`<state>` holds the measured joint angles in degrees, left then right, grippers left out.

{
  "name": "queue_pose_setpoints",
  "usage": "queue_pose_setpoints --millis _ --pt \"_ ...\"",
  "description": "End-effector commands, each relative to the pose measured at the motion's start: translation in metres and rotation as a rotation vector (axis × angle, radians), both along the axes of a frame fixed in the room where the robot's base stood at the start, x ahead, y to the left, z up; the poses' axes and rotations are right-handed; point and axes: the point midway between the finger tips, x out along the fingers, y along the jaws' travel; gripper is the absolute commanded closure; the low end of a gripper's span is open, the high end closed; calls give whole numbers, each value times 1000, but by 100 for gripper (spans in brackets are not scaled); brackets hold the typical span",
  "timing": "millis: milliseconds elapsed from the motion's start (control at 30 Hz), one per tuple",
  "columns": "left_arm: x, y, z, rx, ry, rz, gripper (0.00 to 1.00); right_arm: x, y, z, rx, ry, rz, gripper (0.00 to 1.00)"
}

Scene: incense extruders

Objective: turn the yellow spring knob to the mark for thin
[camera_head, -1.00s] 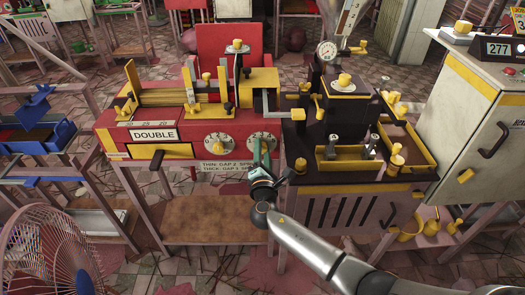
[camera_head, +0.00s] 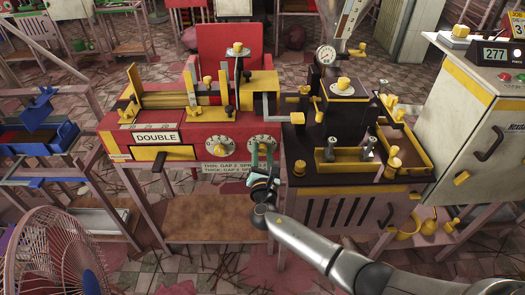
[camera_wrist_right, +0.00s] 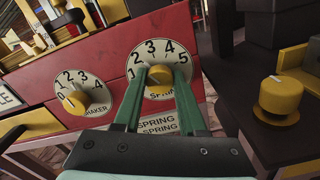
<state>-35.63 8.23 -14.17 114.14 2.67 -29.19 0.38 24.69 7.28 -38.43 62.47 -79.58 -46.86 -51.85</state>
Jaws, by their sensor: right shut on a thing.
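The yellow spring knob (camera_wrist_right: 160,86) sits on a round white dial (camera_wrist_right: 153,48) on the red machine front. Numbers 1 to 5 show around the dial's upper rim. My right gripper (camera_wrist_right: 160,78) has its green fingers on both sides of the knob, shut on it. In the head view the right gripper (camera_head: 262,150) reaches the right-hand dial from below. The fingers hide part of the dial, and I cannot tell where the knob points. A placard (camera_head: 228,167) under the dials names thin and thick settings; its right end is hidden by my gripper. My left gripper is not in view.
The shaker knob (camera_wrist_right: 75,103) is on its own dial to the left. A dark machine with a yellow-edged tray and a yellow knob (camera_wrist_right: 280,95) stands close on the right. A wooden shelf (camera_head: 214,219) lies below the red machine. A fan (camera_head: 55,255) stands at lower left.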

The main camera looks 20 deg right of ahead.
Motion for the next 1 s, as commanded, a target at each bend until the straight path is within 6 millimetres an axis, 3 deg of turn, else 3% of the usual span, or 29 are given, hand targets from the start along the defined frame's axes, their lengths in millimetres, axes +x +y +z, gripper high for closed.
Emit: queue_pose_setpoints --millis 267,700,733,1000 --pt "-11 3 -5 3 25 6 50 0 0 0 -77 23 0 100" --pt "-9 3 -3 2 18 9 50 0 1 -1 -86 26 0 100" --pt "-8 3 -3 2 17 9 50 0 1 -1 -86 26 -1 57" --pt "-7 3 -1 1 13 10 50 0 0 0 -85 25 0 30"
